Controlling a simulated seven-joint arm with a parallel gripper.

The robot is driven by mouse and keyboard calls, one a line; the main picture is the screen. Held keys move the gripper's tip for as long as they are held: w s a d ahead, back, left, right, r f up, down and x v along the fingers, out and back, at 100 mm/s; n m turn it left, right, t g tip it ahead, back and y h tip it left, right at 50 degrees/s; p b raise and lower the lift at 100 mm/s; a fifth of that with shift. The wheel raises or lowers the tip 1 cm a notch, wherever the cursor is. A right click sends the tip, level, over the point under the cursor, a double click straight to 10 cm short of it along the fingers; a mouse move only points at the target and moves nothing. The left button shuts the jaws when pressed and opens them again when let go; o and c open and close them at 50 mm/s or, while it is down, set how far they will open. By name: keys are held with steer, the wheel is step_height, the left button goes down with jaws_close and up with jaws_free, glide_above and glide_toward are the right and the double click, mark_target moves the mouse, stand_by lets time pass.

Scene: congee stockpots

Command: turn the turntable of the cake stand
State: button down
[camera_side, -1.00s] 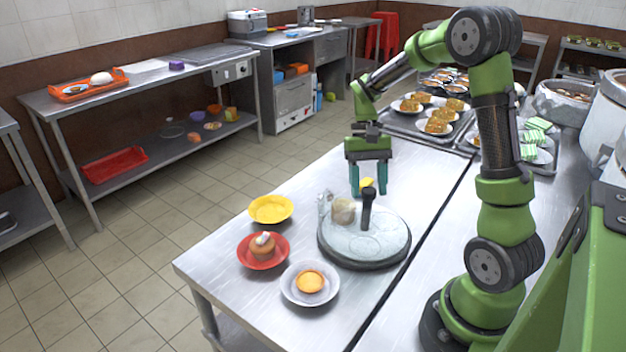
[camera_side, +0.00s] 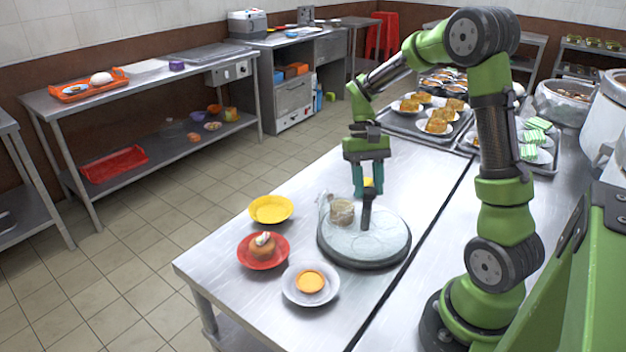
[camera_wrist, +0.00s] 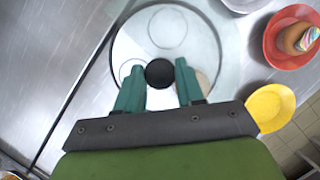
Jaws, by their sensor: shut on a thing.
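The cake stand's turntable (camera_side: 388,243) is a round pale glass-like disc with a dark rim on the steel table. A black upright post (camera_side: 367,215) rises from it; its round top (camera_wrist: 159,73) shows in the wrist view. My gripper (camera_side: 367,192) points down, its teal fingers shut on the upper part of this post. In the wrist view my gripper (camera_wrist: 160,82) has one finger on each side of the black top. A small beige cake-like piece (camera_side: 342,212) and a clear glass-like item (camera_side: 324,207) are at the disc's back left edge; a finger partly covers the beige piece in the wrist view.
A yellow bowl (camera_side: 271,209), a red plate with a cupcake (camera_side: 262,250) and a white plate with a tart (camera_side: 310,284) stand left and front of the turntable. Food trays (camera_side: 400,122) lie behind. Bare table lies between them.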

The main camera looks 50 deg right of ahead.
steer(key=shift+w+a+r+n+g+h, duration=0.15)
steer(key=shift+n+h, duration=0.4)
steer(key=shift+n, duration=0.9)
steer(key=shift+s+f+n+g+h, duration=0.1)
steer(key=shift+n+g+h, duration=0.3)
steer(key=shift+n, duration=1.05)
steer(key=shift+a+n+t+h, duration=0.15)
steer(key=shift+n+h, duration=0.5)
steer(key=shift+n, duration=0.8)
steer(key=shift+n+t+h, duration=0.1)
steer(key=shift+n+h, duration=0.5)
steer(key=shift+n, duration=0.85)
steer(key=shift+a+n+t+h, duration=0.1)
steer(key=shift+n+t+h, duration=0.3)
steer(key=shift+n, duration=1)
steer(key=shift+a+n+t+h, duration=0.15)
steer(key=shift+n+h, duration=0.35)
steer(key=shift+n, duration=0.9)
steer(key=shift+n+t+h, duration=0.3)
steer(key=shift+n+t, duration=0.15)
steer(key=shift+n, duration=0.75)
steer(key=shift+n+t+h, duration=0.3)
steer(key=shift+n+t, duration=0.1)
steer(key=shift+n, duration=1.3)
steer(key=c, duration=0.7)
jaws_free()
steer(key=shift+s, duration=0.2)
